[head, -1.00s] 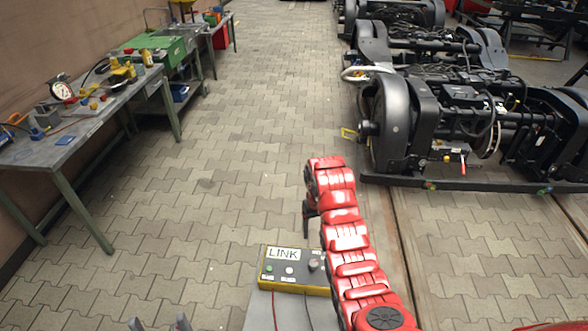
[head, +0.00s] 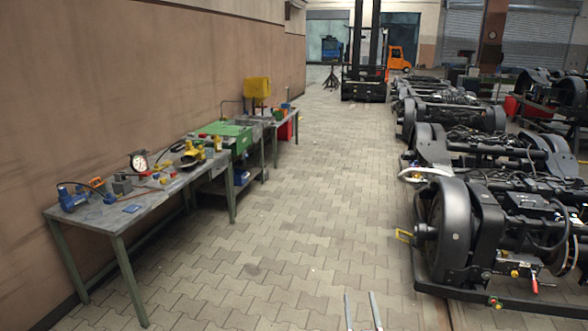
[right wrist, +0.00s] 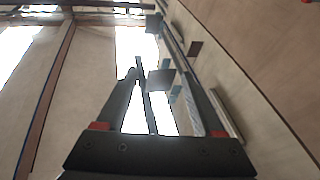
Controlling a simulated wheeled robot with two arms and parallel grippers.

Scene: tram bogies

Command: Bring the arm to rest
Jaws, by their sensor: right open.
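My right gripper (head: 362,308) shows at the bottom edge of the head view as two thin grey fingertips, apart and with nothing between them. The rest of that arm is out of the picture. The right wrist view shows the dark fingers of the same gripper (right wrist: 150,78) with red marks near their base, spread and empty. Pale wall or ceiling surfaces and bright openings lie beyond them. My left gripper is not in view.
A workbench (head: 106,219) with tools and a green case (head: 222,137) stands along the left wall. Black bogies (head: 455,235) line the right. A paved aisle (head: 300,200) between them is clear, up to a forklift (head: 364,75) at the back.

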